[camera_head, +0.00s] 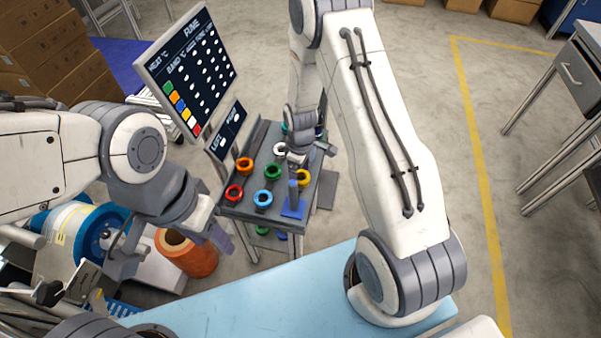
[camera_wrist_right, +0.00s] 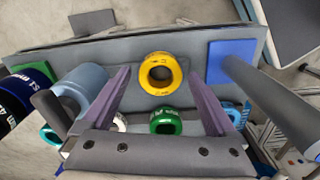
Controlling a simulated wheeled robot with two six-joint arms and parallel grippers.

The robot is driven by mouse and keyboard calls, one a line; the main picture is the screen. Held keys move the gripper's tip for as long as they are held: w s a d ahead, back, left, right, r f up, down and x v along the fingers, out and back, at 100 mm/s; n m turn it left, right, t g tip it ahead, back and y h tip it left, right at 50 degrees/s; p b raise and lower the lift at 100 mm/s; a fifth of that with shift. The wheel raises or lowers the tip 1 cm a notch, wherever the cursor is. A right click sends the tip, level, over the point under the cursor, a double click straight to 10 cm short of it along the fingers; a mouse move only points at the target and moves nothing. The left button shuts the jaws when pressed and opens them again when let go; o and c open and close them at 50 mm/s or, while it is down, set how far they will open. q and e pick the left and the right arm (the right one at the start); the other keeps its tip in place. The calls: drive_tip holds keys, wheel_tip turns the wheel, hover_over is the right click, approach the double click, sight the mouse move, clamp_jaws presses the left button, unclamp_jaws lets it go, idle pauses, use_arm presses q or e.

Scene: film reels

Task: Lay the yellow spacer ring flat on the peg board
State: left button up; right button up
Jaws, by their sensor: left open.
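The yellow spacer ring (camera_wrist_right: 161,88) lies on the grey board, ahead of and between the two purple fingers of my right gripper (camera_wrist_right: 159,72). Those fingers are spread wider than the ring, with nothing held. The ring also shows in the head view (camera_head: 304,178), partly hidden behind a grey post. My right gripper (camera_head: 299,155) is over the far part of the grey board (camera_head: 265,218), which I take to be the peg board. My left gripper (camera_head: 221,234) is open and empty, off the near left of the board, above an orange spool.
Orange, red, green, blue and white rings sit on the board; the green ring (camera_wrist_right: 165,121) is close to the right gripper. A grey post on a blue base (camera_head: 293,210) stands at the near right. A light blue table (camera_head: 235,300) is in front. A lettered panel (camera_head: 190,70) stands behind.

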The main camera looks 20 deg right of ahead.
drive_tip(key=s+a+r+p, duration=0.1)
drive_tip(key=a+r, duration=0.1)
drive_tip(key=r, duration=0.6)
drive_tip(key=s+a+r+p, duration=0.1)
drive_tip(key=a+r, duration=0.2)
drive_tip(key=r, duration=0.6)
drive_tip(key=s+a+r, duration=0.3)
drive_tip(key=s, duration=0.4)
drive_tip(key=s+a+r+m, duration=0.1)
drive_tip(key=s+a+r, duration=0.2)
drive_tip(key=s, duration=0.4)
drive_tip(key=s+a+r+y, duration=0.1)
drive_tip(key=s+a+r, duration=0.1)
drive_tip(key=s+r, duration=0.3)
drive_tip(key=s, duration=0.3)
drive_tip(key=shift+a+r+m, duration=0.2)
drive_tip(key=shift+a+m, duration=0.2)
